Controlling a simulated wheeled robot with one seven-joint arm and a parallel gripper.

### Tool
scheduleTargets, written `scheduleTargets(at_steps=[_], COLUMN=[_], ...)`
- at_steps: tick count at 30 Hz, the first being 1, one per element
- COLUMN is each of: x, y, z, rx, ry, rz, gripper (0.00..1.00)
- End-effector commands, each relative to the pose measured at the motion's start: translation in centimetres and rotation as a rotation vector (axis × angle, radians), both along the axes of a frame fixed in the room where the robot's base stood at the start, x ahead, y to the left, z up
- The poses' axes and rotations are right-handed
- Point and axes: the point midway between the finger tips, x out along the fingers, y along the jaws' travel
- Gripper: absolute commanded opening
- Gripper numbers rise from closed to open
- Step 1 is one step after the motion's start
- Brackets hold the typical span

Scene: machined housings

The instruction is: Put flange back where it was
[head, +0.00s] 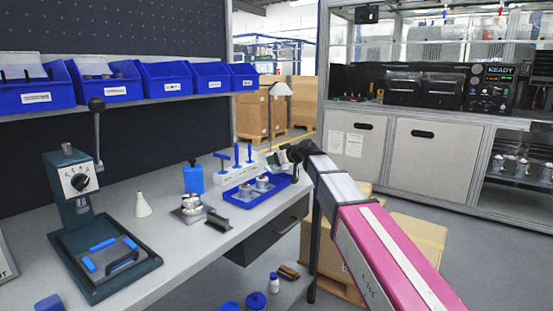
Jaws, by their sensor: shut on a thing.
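My gripper (294,154) is at the end of my arm, above the far right end of the blue tray (240,203) on the workbench. It is shut on a small pale grey piece that looks like the flange (282,158); the piece is small in the picture and partly hidden by the dark wrist. Two round metal parts sit in the tray, the left part (247,191) and the right part (263,183). A silver machined housing (188,205) stands on the bench left of the tray.
A white rack with blue-handled tools (237,164) stands behind the tray. A blue bottle (194,178), a white cone (142,205), a dark block (218,220) and a lever press (75,190) stand left. Blue bins (105,82) hang above. The bench's front strip is clear.

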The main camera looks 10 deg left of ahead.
Motion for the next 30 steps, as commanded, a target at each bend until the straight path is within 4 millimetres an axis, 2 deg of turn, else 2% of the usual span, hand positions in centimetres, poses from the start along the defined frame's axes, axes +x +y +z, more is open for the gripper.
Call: scheduleTargets(at_steps=[6,7,9,18,23,30], x=[0.0,0.0,0.0,0.0,0.0,-2.3], y=[0.0,0.0,0.0,0.0,0.0,-3.7], z=[-0.3,-0.3,-0.3,-0.2,0.8,2.6], rx=[0.002,0.001,0.001,0.001,0.001,0.001], ry=[-0.001,-0.001,-0.001,-0.001,-0.003,-0.002], rz=[-0.001,0.000,0.000,0.000,0.001,-0.001], gripper=[0.10,0.55,0.77,0.77,0.77,0.77])
